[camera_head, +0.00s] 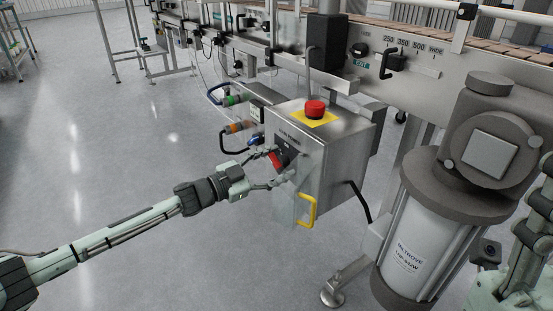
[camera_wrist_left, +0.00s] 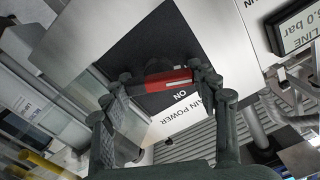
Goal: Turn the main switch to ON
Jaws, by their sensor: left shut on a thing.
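The main switch is a red handle (camera_head: 278,159) on a dark plate on the left-facing side of a steel control box (camera_head: 340,150). In the left wrist view the red handle (camera_wrist_left: 165,80) lies across the dark plate (camera_wrist_left: 150,48). The word ON and part of a MAIN POWER label (camera_wrist_left: 188,122) show close below it, upside down. My left gripper (camera_head: 270,168) reaches in from the left at the switch. In the wrist view its fingers (camera_wrist_left: 160,82) are shut on the handle, one at each end.
A red emergency button (camera_head: 315,109) on a yellow plate tops the box. A yellow handle (camera_head: 307,210) sits low on it, close to my gripper. Hose connectors (camera_head: 237,127) stand behind. A large cylinder (camera_head: 408,248) stands at right. Floor at left is open.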

